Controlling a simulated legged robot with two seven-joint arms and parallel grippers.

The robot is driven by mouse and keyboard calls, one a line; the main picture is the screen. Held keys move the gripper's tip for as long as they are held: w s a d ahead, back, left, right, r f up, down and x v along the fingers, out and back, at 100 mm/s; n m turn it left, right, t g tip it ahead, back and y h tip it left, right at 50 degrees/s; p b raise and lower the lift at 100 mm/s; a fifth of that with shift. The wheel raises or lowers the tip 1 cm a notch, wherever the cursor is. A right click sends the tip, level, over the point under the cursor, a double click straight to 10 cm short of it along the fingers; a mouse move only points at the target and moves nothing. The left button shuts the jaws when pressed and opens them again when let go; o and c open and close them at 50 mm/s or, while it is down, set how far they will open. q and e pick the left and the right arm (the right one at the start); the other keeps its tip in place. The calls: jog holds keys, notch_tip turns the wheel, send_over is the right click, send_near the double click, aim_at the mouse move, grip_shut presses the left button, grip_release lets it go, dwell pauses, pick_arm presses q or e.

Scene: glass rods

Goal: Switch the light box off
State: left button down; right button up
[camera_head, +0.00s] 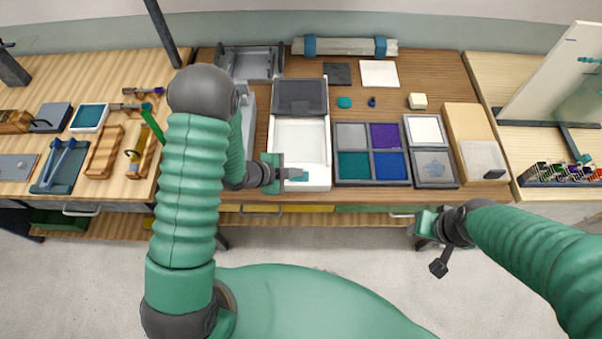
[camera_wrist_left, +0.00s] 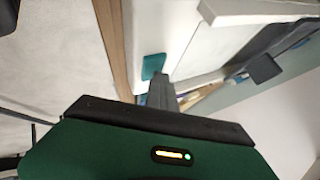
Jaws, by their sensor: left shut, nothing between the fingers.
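The light box (camera_head: 298,133) is a white box with a pale panel, near the front edge of the middle table. A small teal tab that looks like its switch (camera_head: 303,175) sits at its front end; it also shows on the white surface in the left wrist view (camera_wrist_left: 153,66). My left gripper (camera_head: 290,173) is shut and empty, with its fingertips at the teal tab. In the left wrist view the grey fingers (camera_wrist_left: 160,88) overlap the tab's lower edge; I cannot tell if they touch it. My right gripper (camera_head: 436,258) hangs in front of the table, its fingers unclear.
A grey metal holder (camera_head: 250,62) is at the back left. Tools and wooden blocks cover the left table. The floor in front is clear.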

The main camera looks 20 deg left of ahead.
pick_arm(q)
jog(key=shift+d+r, duration=0.2)
jog(key=shift+r, duration=0.2)
jog(key=shift+a, duration=0.1)
notch_tip(320, 180, up, 6)
jog(key=p, duration=0.5)
dwell(1.0)
